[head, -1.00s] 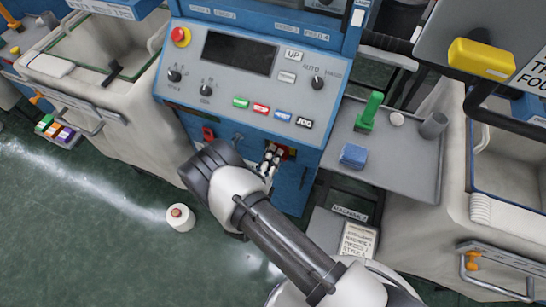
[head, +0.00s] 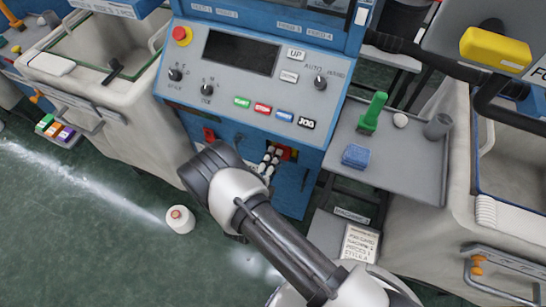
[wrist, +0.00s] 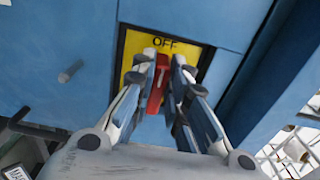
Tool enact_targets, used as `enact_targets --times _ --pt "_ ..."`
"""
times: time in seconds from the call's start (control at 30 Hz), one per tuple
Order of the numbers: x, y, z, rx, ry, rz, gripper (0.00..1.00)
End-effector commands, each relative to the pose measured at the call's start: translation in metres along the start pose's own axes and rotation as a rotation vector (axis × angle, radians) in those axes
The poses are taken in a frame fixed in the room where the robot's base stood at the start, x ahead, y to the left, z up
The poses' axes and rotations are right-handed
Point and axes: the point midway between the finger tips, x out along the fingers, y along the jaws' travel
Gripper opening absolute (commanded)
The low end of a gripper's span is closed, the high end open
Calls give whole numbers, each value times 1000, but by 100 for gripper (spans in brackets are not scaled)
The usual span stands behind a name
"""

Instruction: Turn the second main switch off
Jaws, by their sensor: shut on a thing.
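The main switch is a red handle on a yellow plate (wrist: 132,47) on the lower blue front of the machine. The red handle (wrist: 156,88) runs roughly upright in the wrist view, its upper end just below the word OFF. My gripper (wrist: 163,62) has one finger on each side of the handle and is shut on it. In the head view my gripper (head: 271,158) reaches the same low panel and partly hides the switch (head: 287,153). Another red switch (head: 209,134) sits further left on the panel.
Above is the control panel with a dark screen (head: 240,52), knobs and coloured buttons. A grey side tray (head: 412,170) at the right holds a green-handled tool (head: 373,112) and a blue block (head: 355,156).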

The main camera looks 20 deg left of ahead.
Motion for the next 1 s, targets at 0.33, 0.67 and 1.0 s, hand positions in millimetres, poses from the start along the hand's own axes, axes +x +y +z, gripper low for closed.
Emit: enact_targets --times 0.33,0.67,1.0 --pt "0 0 -1 -4 1 1 17" --pt "0 0 0 -2 1 0 34" --pt "-7 0 0 -2 -1 0 34"
